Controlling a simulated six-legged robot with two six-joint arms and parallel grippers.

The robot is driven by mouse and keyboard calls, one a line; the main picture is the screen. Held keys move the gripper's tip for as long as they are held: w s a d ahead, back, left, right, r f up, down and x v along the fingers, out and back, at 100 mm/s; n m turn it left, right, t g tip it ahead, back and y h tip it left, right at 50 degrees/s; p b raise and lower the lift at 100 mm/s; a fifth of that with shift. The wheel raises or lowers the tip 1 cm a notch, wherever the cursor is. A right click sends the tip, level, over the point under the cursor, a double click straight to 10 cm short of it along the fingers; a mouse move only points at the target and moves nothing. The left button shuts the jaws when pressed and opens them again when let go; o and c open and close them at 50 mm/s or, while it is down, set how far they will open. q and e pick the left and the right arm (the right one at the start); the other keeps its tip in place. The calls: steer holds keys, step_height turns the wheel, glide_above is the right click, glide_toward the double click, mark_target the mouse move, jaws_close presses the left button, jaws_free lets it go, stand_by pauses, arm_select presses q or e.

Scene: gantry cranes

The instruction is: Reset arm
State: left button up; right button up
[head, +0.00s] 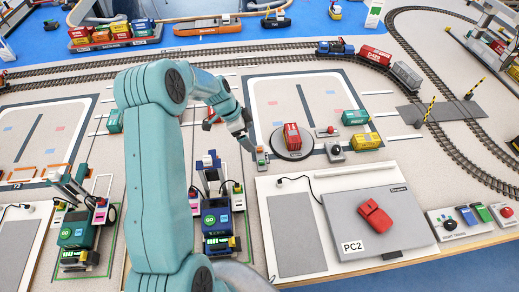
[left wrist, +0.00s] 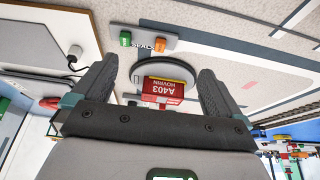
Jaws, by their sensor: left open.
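My left arm reaches up from the bottom of the head view and bends right. Its gripper (head: 247,132) is over the mat, just left of a red container (head: 291,136) on a round grey plate (head: 302,152). In the left wrist view, the gripper (left wrist: 158,68) has its two dark fingers spread apart with nothing held between them. The red container (left wrist: 163,88), marked A403, shows beyond and between the fingers on the round plate (left wrist: 180,67). No right gripper shows in either view.
A small panel with a green button (left wrist: 125,39) and an orange button (left wrist: 159,45) lies near the plate. Green (head: 355,117) and yellow (head: 366,141) containers stand right of it. A grey PC2 board (head: 350,210) with a red object (head: 375,215) is in front. Rail tracks run behind.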

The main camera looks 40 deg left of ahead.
arm_select(q)
steer(key=p+v, duration=0.2)
steer(key=v, duration=0.7)
steer(key=shift+r, duration=0.3)
steer(key=shift+s+a, duration=0.1)
